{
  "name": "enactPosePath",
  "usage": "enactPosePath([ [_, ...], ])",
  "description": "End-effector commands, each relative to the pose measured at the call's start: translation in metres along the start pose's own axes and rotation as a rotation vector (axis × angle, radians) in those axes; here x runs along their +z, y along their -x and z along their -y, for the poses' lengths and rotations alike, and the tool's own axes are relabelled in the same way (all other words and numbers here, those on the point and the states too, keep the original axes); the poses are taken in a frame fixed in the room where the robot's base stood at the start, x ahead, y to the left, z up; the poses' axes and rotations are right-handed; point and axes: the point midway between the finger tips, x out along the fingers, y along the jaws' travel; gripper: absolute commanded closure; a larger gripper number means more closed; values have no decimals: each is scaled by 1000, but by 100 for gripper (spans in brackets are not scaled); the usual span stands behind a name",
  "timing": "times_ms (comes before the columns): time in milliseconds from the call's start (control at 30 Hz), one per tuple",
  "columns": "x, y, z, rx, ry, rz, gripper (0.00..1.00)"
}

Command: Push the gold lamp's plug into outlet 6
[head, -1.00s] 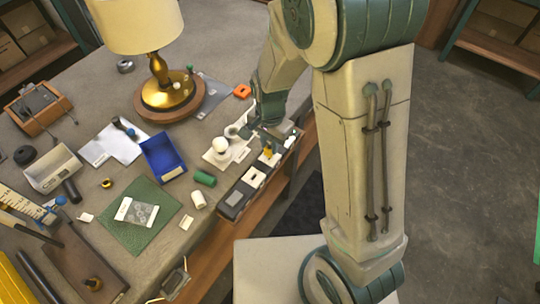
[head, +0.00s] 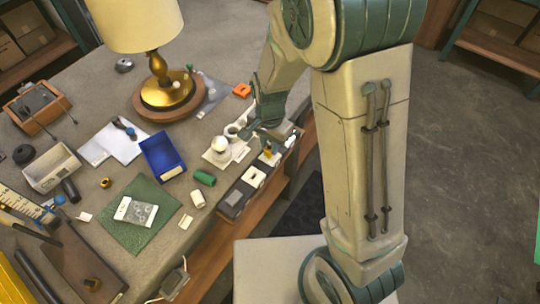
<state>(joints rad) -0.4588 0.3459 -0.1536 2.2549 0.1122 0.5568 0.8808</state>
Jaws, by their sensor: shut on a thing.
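The gold lamp (head: 167,92) stands on the table at the back, with a gold base and a cream shade. A dark outlet strip (head: 232,203) with pale socket plates runs along the table's right edge. My gripper (head: 267,143) is low over the far part of the strip, pointing down. It is shut on a small yellow piece, apparently the plug (head: 268,154), right at the strip's top. The fingers are small and partly hidden by my wrist. I cannot read outlet numbers or tell whether the plug is in a socket.
A white bulb (head: 219,144) and an orange part (head: 242,90) lie close to my gripper. A green cylinder (head: 204,177), a white cylinder (head: 197,199) and a blue bin (head: 163,157) are left of the strip. A green mat (head: 150,226) lies nearer.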

Motion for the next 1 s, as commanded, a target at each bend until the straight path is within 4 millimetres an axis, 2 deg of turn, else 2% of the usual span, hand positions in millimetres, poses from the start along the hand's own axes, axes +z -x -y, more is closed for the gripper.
enactPosePath([
  [1000,0,-7,0,1,0,0,100],
])
